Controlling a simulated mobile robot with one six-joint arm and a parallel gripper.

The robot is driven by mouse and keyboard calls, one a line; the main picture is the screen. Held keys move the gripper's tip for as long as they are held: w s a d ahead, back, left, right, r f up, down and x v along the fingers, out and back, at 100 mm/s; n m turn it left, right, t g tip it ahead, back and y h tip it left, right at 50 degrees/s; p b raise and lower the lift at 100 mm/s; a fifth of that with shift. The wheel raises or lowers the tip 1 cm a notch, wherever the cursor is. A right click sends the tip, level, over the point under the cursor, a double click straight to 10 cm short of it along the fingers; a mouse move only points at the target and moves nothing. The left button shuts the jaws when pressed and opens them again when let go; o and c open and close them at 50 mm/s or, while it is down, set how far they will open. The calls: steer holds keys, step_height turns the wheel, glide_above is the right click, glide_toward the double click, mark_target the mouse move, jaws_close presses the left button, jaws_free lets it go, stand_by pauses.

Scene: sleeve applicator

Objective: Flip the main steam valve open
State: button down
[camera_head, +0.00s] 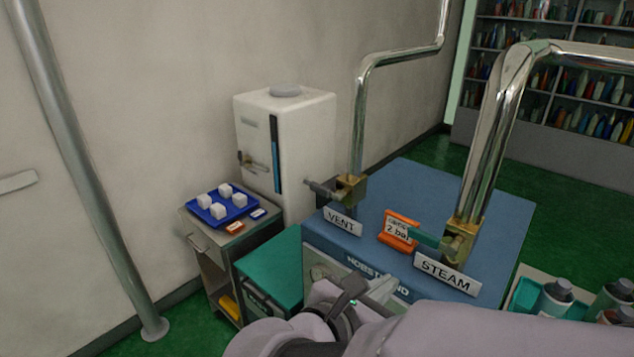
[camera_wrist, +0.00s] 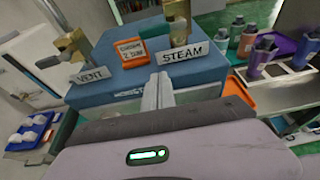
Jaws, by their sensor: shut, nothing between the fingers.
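The steam valve (camera_head: 461,238) is a brass body at the foot of a thick chrome pipe on the blue machine (camera_head: 450,205). The brass valve body (camera_wrist: 176,14) is at the top of the wrist view. My gripper (camera_head: 386,287) is shut and empty in front of the machine, below and left of the lever, apart from it. Its fingers (camera_wrist: 158,90) show in the wrist view below the sign.
The vent valve (camera_head: 350,188) with a dark lever stands left, behind the VENT sign (camera_head: 342,222). An orange "2 bar" card (camera_head: 399,231) is between the valves. A blue tray (camera_head: 236,210) of white cubes is left. Several bottles (camera_head: 555,298) stand right.

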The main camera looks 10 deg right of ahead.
mark_target(433, 239)
steer(key=b+x, duration=0.4)
steer(key=x, duration=0.6)
steer(key=shift+s+d+b, duration=0.1)
steer(key=shift+s+b, duration=0.15)
steer(key=shift+b, duration=0.15)
step_height(433, 239, up, 4)
steer(key=shift+w+r, duration=0.15)
steer(key=shift+w, duration=0.1)
